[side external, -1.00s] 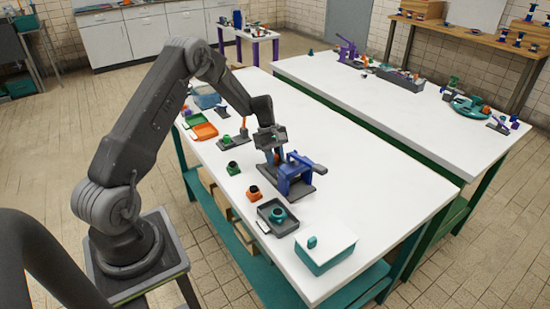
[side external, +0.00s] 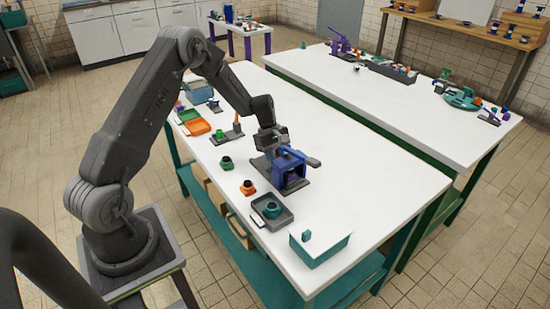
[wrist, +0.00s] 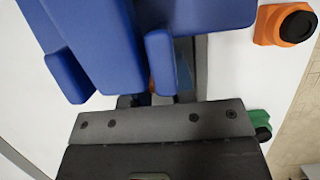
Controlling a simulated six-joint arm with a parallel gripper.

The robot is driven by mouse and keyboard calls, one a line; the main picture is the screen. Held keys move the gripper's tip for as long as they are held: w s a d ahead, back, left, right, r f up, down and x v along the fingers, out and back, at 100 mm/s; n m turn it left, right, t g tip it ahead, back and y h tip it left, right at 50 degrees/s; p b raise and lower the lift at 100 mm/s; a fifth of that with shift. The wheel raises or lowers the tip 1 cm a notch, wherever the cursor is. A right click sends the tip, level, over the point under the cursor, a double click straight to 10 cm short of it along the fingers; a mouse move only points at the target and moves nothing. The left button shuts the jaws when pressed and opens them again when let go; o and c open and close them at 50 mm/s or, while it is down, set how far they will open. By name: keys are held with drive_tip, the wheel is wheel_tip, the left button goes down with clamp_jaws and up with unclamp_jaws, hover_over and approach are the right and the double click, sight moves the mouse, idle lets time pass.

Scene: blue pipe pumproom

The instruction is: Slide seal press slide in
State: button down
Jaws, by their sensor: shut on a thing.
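The blue seal press (side external: 290,166) stands upright on a dark base plate on the white table. It fills much of the upper wrist view (wrist: 100,35), with its blue frame close to my gripper. My gripper (side external: 272,149) is low at the press's left side. It is shut on the slide, which is mostly hidden by the gripper and press. In the wrist view a small bit of orange (wrist: 151,86) shows in the gap beneath the blue parts. A dark purple part (side external: 292,174) shows inside the press frame. My fingertips are hidden.
A green-and-black piece (side external: 227,163) and an orange-and-black piece (side external: 248,187) stand left of the press. The table right of the press is clear.

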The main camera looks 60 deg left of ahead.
drive_tip(key=c, duration=1)
unclamp_jaws()
drive_tip(key=shift+d, duration=0.2)
drive_tip(key=shift+o, duration=0.2)
drive_tip(key=v, duration=1.4)
